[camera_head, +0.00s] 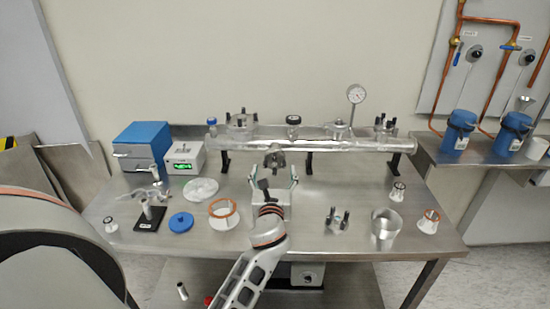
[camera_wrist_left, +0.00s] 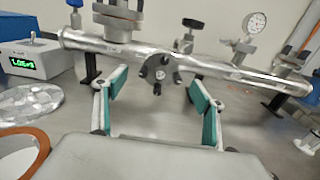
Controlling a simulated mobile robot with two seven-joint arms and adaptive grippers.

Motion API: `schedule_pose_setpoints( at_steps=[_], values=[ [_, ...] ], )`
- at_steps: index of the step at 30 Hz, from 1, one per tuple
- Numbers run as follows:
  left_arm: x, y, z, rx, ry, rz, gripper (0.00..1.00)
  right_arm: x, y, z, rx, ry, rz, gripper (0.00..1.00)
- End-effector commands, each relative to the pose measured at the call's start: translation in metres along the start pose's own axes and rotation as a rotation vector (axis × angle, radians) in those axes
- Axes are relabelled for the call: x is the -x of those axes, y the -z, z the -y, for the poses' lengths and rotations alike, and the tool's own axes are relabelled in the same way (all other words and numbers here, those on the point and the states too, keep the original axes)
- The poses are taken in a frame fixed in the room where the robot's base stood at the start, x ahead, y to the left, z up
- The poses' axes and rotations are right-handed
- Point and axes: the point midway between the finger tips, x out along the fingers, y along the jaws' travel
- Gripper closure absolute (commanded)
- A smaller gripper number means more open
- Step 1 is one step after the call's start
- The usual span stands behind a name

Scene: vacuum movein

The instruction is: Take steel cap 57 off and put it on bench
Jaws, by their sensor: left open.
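My left gripper (camera_head: 272,184) is open and empty, in front of and a little below the cap. In the wrist view its teal-padded fingers (camera_wrist_left: 158,98) stand on either side of the cap, apart from it. My right gripper is not in view.
A clamp piece (camera_head: 337,220) and a metal cup (camera_head: 386,227) stand to the right. The bench between arm and clamp piece is clear.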

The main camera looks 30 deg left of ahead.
Motion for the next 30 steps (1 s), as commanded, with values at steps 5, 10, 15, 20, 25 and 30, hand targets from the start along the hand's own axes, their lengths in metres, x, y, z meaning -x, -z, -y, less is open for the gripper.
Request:
schedule_pose_setpoints(
  at_steps=[5,10,15,20,25,30],
  values=[
    [-0.019,-0.002,0.000,0.000,-0.001,0.002,0.30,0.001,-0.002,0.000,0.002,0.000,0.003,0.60],
    [-0.042,-0.005,0.001,0.001,-0.001,0.002,0.30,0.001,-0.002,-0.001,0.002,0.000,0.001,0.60],
    [-0.062,-0.005,0.002,0.001,0.000,0.001,0.30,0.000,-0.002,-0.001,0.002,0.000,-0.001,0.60],
    [-0.068,-0.005,0.002,0.001,0.000,0.000,0.30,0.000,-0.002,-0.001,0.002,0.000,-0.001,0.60],
    [-0.068,-0.005,0.001,0.001,0.000,0.000,0.33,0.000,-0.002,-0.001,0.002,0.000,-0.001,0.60],
    [-0.068,-0.005,0.001,0.001,0.000,0.000,0.75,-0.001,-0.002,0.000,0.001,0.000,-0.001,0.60]
  ],
)
